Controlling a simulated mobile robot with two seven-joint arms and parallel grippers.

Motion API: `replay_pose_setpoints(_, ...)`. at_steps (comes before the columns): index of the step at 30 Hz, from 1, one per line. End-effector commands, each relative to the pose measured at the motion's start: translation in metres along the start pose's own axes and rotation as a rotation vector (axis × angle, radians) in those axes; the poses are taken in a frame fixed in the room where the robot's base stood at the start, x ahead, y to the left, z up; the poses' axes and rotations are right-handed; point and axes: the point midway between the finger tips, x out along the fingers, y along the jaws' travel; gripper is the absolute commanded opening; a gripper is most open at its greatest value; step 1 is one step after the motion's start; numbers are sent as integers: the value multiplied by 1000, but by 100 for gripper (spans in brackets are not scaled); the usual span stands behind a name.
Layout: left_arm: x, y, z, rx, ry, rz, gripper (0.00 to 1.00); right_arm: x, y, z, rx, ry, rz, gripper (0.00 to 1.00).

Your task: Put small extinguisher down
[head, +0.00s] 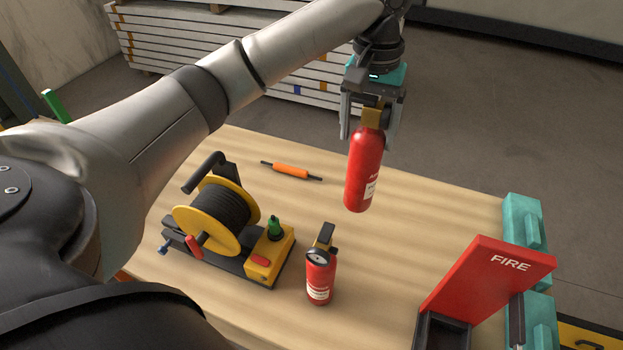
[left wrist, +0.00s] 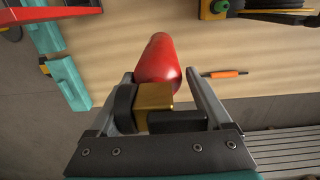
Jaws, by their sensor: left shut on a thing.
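A red extinguisher (head: 365,172) with a brass valve head hangs upright below my left gripper (head: 369,135), over the far part of the table. The gripper is shut on its head. In the left wrist view the red body (left wrist: 160,60) sits between the fingers of my left gripper (left wrist: 163,92). Whether its base touches the table is hard to tell; it seems to be above it. A second red extinguisher (head: 320,277), with a gauge and black handle, stands on the table (head: 400,240) nearer to me. My right gripper is not in view.
A cable reel (head: 220,215) with a yellow rim stands at the left. An orange-handled tool (head: 291,170) lies behind it. A red FIRE box (head: 485,275) stands open at the right, near teal clamps (head: 524,222). Bare tabletop lies between the extinguishers.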

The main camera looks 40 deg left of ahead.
Motion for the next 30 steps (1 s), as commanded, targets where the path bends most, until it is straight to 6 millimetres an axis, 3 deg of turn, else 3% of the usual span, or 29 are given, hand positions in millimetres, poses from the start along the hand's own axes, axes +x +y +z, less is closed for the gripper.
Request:
replay_pose_setpoints(5, 16, -1, -2, -4, 0, 2, 0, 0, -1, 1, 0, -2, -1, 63)
replay_pose_setpoints(21, 132, -4, -2, -4, 2, 2, 0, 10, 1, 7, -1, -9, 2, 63)
replay_pose_setpoints(30, 156, -4, -3, -3, 4, 3, 0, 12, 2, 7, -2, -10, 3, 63)
